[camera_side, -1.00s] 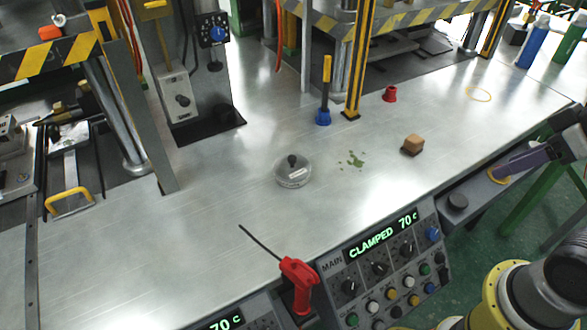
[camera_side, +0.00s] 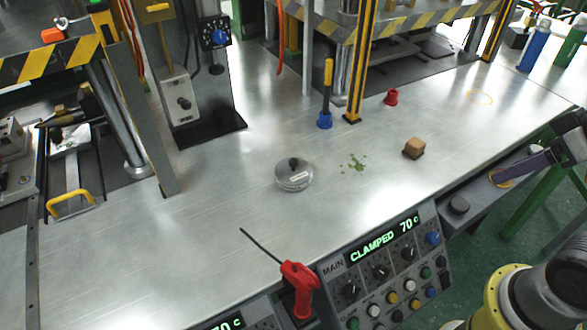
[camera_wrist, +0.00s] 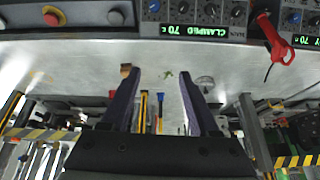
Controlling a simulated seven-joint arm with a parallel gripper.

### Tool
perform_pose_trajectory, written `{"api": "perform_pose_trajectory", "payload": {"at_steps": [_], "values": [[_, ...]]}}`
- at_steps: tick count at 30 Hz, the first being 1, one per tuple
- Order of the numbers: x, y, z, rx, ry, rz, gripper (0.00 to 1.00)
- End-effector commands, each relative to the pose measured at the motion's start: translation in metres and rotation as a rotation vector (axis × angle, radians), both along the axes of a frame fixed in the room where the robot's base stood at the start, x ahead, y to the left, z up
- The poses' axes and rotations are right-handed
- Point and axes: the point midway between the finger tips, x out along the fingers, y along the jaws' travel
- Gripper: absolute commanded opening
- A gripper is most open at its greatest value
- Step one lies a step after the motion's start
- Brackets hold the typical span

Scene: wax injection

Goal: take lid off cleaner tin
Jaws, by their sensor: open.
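The cleaner tin (camera_side: 294,181) is a low, round, silvery tin with a pale label, upright on the metal bench. Its lid (camera_side: 292,165) with a dark knob appears to sit on top. The tin also shows small in the wrist view (camera_wrist: 205,80), right of the fingers and apart from them. My gripper (camera_wrist: 160,75) is open, its two dark purple fingers spread with nothing between them. In the side view a purple finger, seemingly mine, shows at the right edge, well away from the tin.
Green crumbs (camera_side: 353,164) and a brown block (camera_side: 414,148) lie right of the tin. A blue-based tool (camera_side: 325,119) and a red cup (camera_side: 391,97) stand behind. A red-handled tool (camera_side: 300,275) rises at the front edge by the control panel (camera_side: 385,275). The bench left of the tin is clear.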

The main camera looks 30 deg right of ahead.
Motion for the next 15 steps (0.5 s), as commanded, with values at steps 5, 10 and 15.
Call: {"api": "perform_pose_trajectory", "payload": {"at_steps": [5,10,15], "values": [[0.002,0.002,0.020,0.123,-0.002,-0.214,0.61],[0.032,0.008,0.066,0.281,0.008,-0.470,0.61],[0.083,0.021,0.108,0.423,0.070,-0.712,0.61]]}}
